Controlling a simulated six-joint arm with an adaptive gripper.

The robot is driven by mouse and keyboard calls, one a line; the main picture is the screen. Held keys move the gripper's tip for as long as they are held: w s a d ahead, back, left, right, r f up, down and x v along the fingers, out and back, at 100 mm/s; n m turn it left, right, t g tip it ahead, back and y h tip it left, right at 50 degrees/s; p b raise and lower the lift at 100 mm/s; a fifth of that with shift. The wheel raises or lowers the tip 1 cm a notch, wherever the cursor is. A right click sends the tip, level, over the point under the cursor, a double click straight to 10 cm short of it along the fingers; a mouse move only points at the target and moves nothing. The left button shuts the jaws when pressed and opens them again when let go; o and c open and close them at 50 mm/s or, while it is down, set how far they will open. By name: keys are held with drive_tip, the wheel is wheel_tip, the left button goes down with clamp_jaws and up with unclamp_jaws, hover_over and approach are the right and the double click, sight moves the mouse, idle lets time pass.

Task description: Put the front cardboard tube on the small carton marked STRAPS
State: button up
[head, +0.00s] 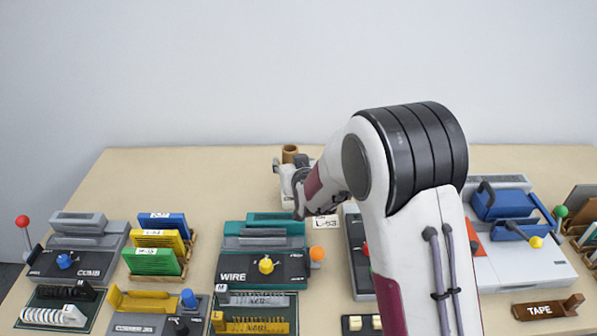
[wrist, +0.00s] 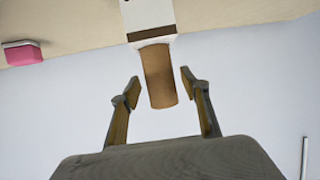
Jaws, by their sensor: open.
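A brown cardboard tube (wrist: 160,76) stands upright on a white block with a brown band (wrist: 152,22), which looks like a small carton; no STRAPS marking is legible. In the wrist view the picture is turned over, with the table at the top. My gripper (wrist: 160,80) is open, with one finger on each side of the tube and visible gaps to both. In the head view the tube's top (head: 290,152) shows at the back of the table, beside my gripper (head: 289,164). My arm hides part of that area. I see only one tube.
A pink block (wrist: 22,54) lies to one side in the wrist view. In the head view a WIRE machine (head: 262,268), a COMB machine (head: 80,262), colored card racks (head: 155,250) and a TAPE holder (head: 548,309) fill the front. The table's back left (head: 190,180) is bare.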

drive_tip(key=v, duration=1)
drive_tip(key=shift+r, duration=0.1)
idle(0.8)
drive_tip(key=s+d+r+g, duration=0.1)
drive_tip(key=s+d+r, duration=0.2)
drive_tip(key=s, duration=0.2)
drive_tip(key=s+d+r+g+h, duration=0.1)
drive_tip(key=s+d+r+g, duration=0.15)
drive_tip(key=s, duration=0.25)
drive_tip(key=s+d+r+g, duration=0.1)
drive_tip(key=s+d+r, duration=0.1)
drive_tip(key=s+d, duration=0.3)
drive_tip(key=s+d+m+g, duration=0.1)
drive_tip(key=s+d, duration=0.1)
drive_tip(key=s, duration=1)
drive_tip(key=s+d+m+g+h, duration=0.1)
drive_tip(key=s+d+g, duration=0.1)
drive_tip(key=s, duration=0.9)
drive_tip(key=shift+s+d+h, duration=0.3)
drive_tip(key=shift+s+d, duration=0.1)
drive_tip(key=shift+d, duration=0.25)
